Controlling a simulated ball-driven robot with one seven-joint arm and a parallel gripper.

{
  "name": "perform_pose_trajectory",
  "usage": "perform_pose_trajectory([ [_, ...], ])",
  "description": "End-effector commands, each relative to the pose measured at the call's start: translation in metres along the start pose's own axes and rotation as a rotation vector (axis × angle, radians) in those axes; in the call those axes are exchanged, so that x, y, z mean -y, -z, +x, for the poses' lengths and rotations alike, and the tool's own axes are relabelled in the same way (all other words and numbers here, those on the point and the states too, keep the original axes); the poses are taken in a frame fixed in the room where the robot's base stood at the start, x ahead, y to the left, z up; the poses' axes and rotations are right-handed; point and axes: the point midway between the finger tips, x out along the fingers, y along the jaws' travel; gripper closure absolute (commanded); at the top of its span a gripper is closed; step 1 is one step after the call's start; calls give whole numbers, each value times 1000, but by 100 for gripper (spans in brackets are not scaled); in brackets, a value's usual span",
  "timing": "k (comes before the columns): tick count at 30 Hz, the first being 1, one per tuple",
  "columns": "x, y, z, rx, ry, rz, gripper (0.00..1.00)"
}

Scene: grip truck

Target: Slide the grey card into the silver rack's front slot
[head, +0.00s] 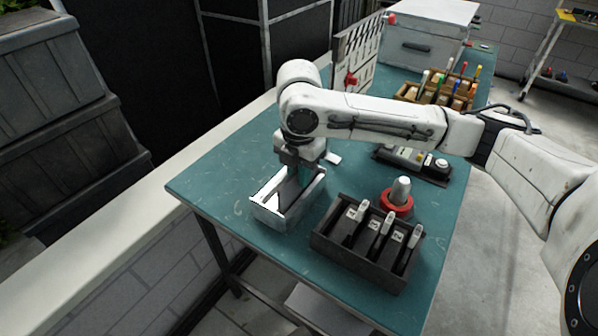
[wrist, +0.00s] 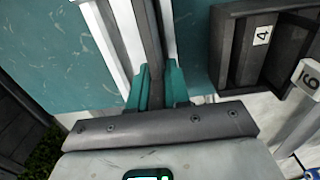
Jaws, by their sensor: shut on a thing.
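The silver rack (head: 272,219) is an open box near the table's left edge. It also shows in the wrist view as pale walls (wrist: 100,38). My gripper (head: 302,172) is directly above the rack, pointing down. In the wrist view its teal fingers (wrist: 156,88) are shut on the grey card (wrist: 148,35). The card is a thin dark grey strip there, running between the rack's pale walls. In the head view the card's lower part is mostly hidden by the rack and fingers. I cannot tell how deep it sits or which slot it is in.
A black tray (head: 352,262) with numbered pieces stands close to the rack's right. A red-based white knob (head: 398,196) stands behind it. A switch box (head: 414,163), a wooden bin (head: 437,93) and a white case (head: 425,45) lie farther back. The teal table's (head: 225,185) left part is clear.

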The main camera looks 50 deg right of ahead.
Motion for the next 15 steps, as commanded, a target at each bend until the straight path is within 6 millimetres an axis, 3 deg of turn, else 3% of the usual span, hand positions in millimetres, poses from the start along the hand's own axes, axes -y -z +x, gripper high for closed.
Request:
perform_pose_trajectory([
  [15,0,0,15,1,0,0,100],
])
